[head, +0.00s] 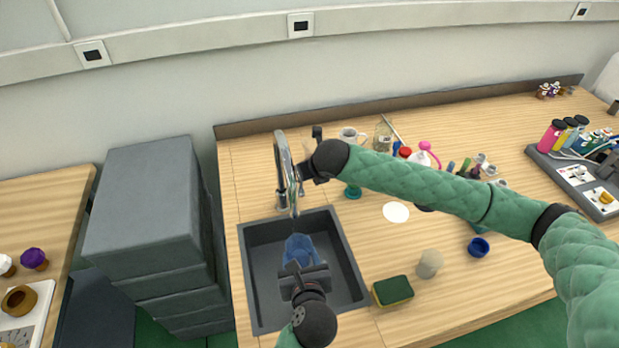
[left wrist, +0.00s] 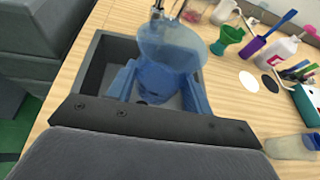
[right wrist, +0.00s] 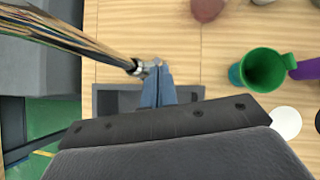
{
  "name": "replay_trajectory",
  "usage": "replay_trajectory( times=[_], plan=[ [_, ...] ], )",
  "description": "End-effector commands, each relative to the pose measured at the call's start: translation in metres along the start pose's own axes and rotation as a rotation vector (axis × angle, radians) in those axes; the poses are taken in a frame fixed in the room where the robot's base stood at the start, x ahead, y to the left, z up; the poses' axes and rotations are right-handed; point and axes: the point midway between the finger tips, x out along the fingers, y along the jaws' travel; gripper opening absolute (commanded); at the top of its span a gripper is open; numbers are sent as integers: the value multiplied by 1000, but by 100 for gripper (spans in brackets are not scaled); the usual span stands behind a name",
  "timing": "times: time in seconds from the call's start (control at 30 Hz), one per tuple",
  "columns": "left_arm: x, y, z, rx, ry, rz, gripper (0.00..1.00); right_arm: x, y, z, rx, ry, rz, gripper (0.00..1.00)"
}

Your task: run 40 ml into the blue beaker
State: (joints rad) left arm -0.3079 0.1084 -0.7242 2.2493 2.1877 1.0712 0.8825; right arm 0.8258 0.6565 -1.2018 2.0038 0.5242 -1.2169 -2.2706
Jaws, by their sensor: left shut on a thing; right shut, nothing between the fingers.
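The blue beaker (head: 300,248) is clear blue and stands in the grip of my left gripper (head: 303,272), over the sink (head: 350,275). It also shows in the left wrist view (left wrist: 170,45), between the two blue fingers. The shiny faucet (head: 284,165) arches above the beaker, and its outlet is close over the beaker's mouth. My right gripper (head: 304,172) is shut and empty beside the faucet. In the right wrist view its fingers (right wrist: 157,88) are together near the faucet's metal end (right wrist: 145,67). I cannot make out running water or the level in the beaker.
Bottles and tools crowd the back, partly behind my right arm. Grey drawers (head: 150,220) stand left.

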Motion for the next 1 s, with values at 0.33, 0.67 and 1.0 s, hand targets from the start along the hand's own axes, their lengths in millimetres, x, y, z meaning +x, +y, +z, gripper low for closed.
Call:
replay_trajectory(
  times=[0.33,0.67,1.0],
  plan=[
    [0,0,0,0,0,0,29,4,-1,9,11,77,12,0],
    [0,0,0,0,0,0,29,4,-2,10,13,86,13,0],
    [0,0,0,0,0,0,29,-1,-2,5,12,86,13,0]
  ],
)
